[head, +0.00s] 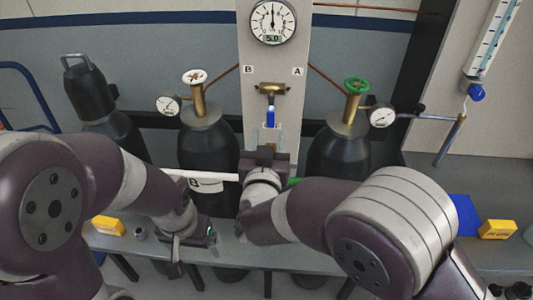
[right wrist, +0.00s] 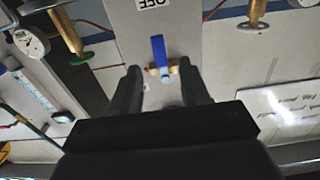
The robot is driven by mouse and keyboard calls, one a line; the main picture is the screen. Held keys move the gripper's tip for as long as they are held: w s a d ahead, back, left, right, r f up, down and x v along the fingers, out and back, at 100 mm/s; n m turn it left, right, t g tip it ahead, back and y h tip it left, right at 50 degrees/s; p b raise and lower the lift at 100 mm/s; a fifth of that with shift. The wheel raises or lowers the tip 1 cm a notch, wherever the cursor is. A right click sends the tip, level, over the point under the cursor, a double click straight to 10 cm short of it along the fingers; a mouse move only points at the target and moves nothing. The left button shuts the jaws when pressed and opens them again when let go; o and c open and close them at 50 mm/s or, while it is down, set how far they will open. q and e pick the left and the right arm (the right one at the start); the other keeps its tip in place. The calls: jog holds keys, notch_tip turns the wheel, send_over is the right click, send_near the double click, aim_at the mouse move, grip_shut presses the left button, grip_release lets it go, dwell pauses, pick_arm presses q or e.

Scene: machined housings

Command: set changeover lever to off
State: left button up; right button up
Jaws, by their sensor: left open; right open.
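The changeover lever (head: 270,117) is blue and hangs straight down from a brass valve (head: 271,88) on the pale panel, between the A and B labels. The right wrist view is upside down and shows the lever (right wrist: 160,52) pointing toward an OFF label (right wrist: 155,3). My right gripper (head: 265,152) is in front of the panel, just below the lever in the head view. In the right wrist view its open fingers (right wrist: 160,70) appear on either side of the lever; contact is not visible. My left gripper (head: 205,240) is open and empty, low over the bench.
A round gauge (head: 272,22) tops the panel. Dark cylinders with a white handwheel (head: 194,76) and a green handwheel (head: 356,85) flank it. Yellow boxes (head: 108,226) (head: 497,230) lie on the bench. A flowmeter (head: 493,40) hangs at right.

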jog(key=s, duration=0.5)
